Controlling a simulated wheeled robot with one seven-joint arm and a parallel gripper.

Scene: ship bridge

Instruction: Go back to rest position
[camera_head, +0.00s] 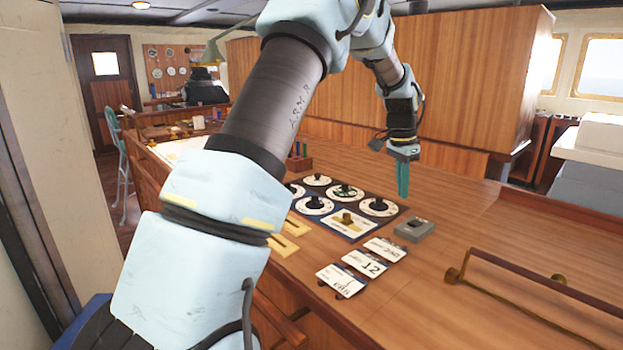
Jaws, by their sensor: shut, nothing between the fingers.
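My arm reaches up from the lower left of the head view, bends at the top and comes down over the wooden console. My gripper (403,180) points down with its teal fingers together and empty. It hangs above the console top (470,215), behind and to the right of the dial panel. I cannot tell exactly how high it is above the wood.
The panel of round dials (345,192) is partly hidden by my arm. A brass-ended rail (540,283) is at front right. A large wooden cabinet (470,75) stands behind.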

